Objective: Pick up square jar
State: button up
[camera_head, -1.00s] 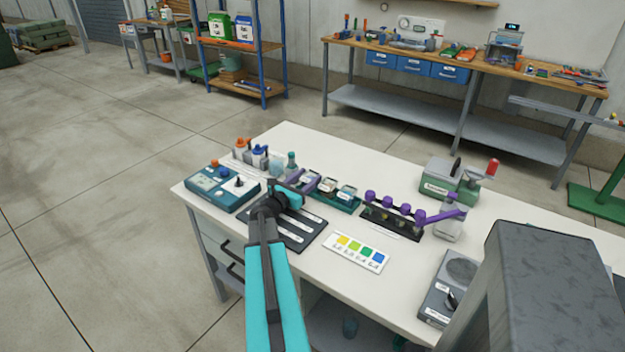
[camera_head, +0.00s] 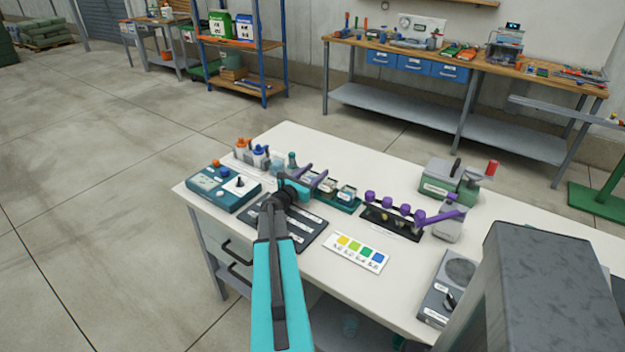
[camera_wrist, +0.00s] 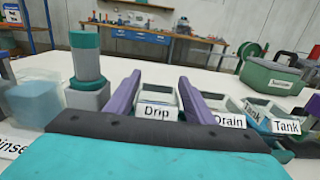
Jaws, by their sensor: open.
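Square jars with white labels stand in a green rack (camera_head: 343,207) on the white table. In the wrist view the jar labelled Drip (camera_wrist: 157,112) sits between the two purple fingers of my open gripper (camera_wrist: 160,84). The jars labelled Drain (camera_wrist: 229,120) and Tank (camera_wrist: 287,127) stand to its right. I cannot tell whether the fingers touch the Drip jar. In the head view my gripper (camera_head: 312,176) is at the left end of the rack and hides the jar there, while two other jars (camera_head: 327,185) show beside it.
A teal-capped bottle (camera_wrist: 87,70) stands close left of my gripper, beside a clear rinse container (camera_wrist: 35,100). A black rack with purple-topped items (camera_head: 392,218) stands to the right. A blue meter box (camera_head: 222,189) and dark mat (camera_head: 303,231) lie nearer the front-left.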

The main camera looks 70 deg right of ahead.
jog(key=shift+x, duration=0.8)
jog(key=c, duration=0.8)
